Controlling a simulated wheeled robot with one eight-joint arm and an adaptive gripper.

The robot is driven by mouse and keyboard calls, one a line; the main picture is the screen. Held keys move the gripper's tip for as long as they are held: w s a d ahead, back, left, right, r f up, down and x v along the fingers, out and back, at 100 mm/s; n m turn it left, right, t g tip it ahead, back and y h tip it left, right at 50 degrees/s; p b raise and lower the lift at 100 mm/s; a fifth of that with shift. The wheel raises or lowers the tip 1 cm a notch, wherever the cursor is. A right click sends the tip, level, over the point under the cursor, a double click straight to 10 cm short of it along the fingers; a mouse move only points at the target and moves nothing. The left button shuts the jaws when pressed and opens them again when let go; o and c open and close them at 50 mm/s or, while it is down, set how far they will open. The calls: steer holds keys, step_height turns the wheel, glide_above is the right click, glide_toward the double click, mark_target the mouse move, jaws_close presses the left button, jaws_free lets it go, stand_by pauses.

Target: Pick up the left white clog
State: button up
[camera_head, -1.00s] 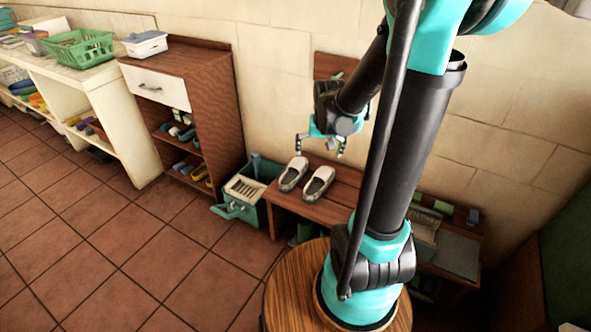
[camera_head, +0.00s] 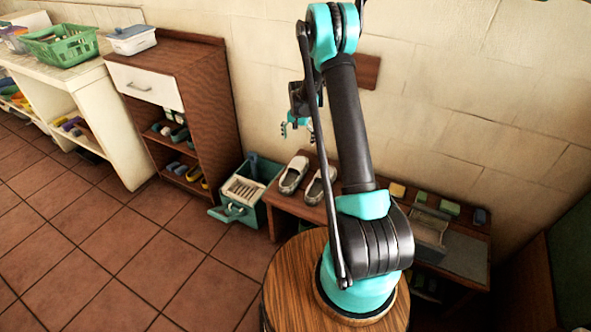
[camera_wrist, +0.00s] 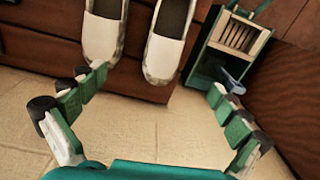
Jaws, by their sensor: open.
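The left white clog (camera_head: 292,175) stands on the low brown wooden bench (camera_head: 276,202), beside the right white clog (camera_head: 319,187), which is partly covered by my arm. In the wrist view the clog closer to the crate, the left one (camera_wrist: 166,55), is right of the other clog (camera_wrist: 101,38); both are cut off by the top edge. My gripper (camera_head: 297,127) is above and behind the left clog, near the wall. In the wrist view its fingers (camera_wrist: 158,84) are spread wide with nothing held between them, their tips just below the clogs' ends in the picture.
A green crate (camera_head: 222,215) with a white slatted insert stands left of the bench. It also shows at the wrist view's upper right (camera_wrist: 205,74). A brown cabinet (camera_head: 216,97) stands farther left. The tiled wall (camera_head: 440,120) is close behind the bench.

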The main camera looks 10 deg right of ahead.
mark_target(297, 165)
steer(key=f, duration=0.5)
steer(key=w+f, duration=0.1)
steer(key=f, duration=0.4)
steer(key=w+f, duration=0.1)
steer(key=f, duration=0.4)
steer(key=shift+w+a, duration=0.1)
steer(key=shift+a+f, duration=0.2)
steer(key=shift+f, duration=2.55)
steer(key=shift+c, duration=0.6)
steer(key=c, duration=1.2)
